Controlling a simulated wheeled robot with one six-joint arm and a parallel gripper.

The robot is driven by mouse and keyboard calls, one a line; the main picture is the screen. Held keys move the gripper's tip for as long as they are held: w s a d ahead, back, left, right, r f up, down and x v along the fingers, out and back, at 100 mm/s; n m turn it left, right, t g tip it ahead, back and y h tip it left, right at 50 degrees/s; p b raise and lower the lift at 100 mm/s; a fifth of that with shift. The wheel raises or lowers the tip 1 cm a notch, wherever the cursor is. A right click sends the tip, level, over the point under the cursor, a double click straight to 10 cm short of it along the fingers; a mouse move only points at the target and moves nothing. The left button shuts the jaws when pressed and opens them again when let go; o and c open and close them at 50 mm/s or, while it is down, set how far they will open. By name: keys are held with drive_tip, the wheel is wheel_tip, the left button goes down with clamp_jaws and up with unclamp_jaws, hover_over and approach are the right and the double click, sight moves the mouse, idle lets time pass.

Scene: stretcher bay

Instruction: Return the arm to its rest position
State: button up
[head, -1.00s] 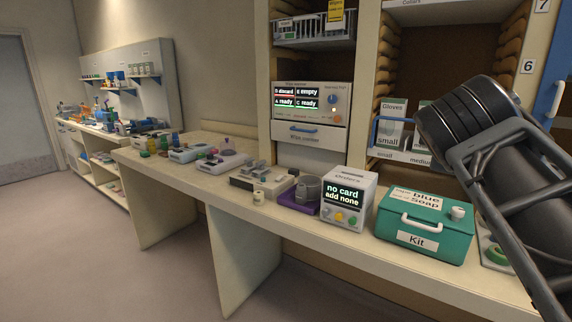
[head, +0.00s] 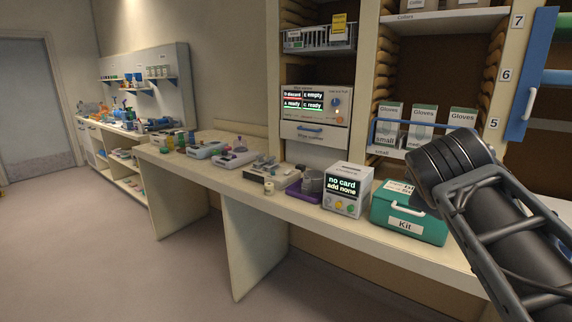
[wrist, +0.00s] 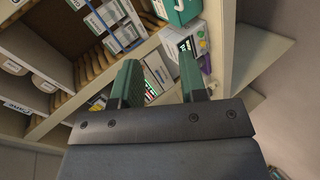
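My arm reaches in from the lower right in the head view, its dark joint in front of the glove shelf and the right part of the counter. My gripper (wrist: 158,85) shows in the wrist view with its two green-padded fingers apart and nothing held between them. In the head view its fingers are not visible. Beyond the fingers, the wrist view shows the teal kit box (wrist: 178,10) and the grey card device (wrist: 183,42) at a distance.
The long counter (head: 262,205) carries the teal kit box (head: 408,219), the card device (head: 346,190) and several small instruments. Glove boxes (head: 424,122) stand on the shelf behind. The floor (head: 120,260) at left is clear.

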drive_tip(key=s+a+f+m+g+y+p, duration=0.2)
drive_tip(key=a+f+m+p, duration=0.1)
drive_tip(key=f, duration=0.3)
drive_tip(key=s+a+f+m+g+y+p, duration=0.2)
drive_tip(key=s+a+f+m+p, duration=0.1)
drive_tip(key=f, duration=0.4)
drive_tip(key=s+a+f+m+g+y+p, duration=0.2)
drive_tip(key=s+a+f+p, duration=0.1)
drive_tip(key=f, duration=0.3)
drive_tip(key=shift+s+a+f+m+y, duration=0.25)
drive_tip(key=shift+a+f+m+y, duration=0.05)
drive_tip(key=shift+a+f+m, duration=0.1)
drive_tip(key=shift+o, duration=0.2)
drive_tip(key=shift+r, duration=0.1)
idle(0.3)
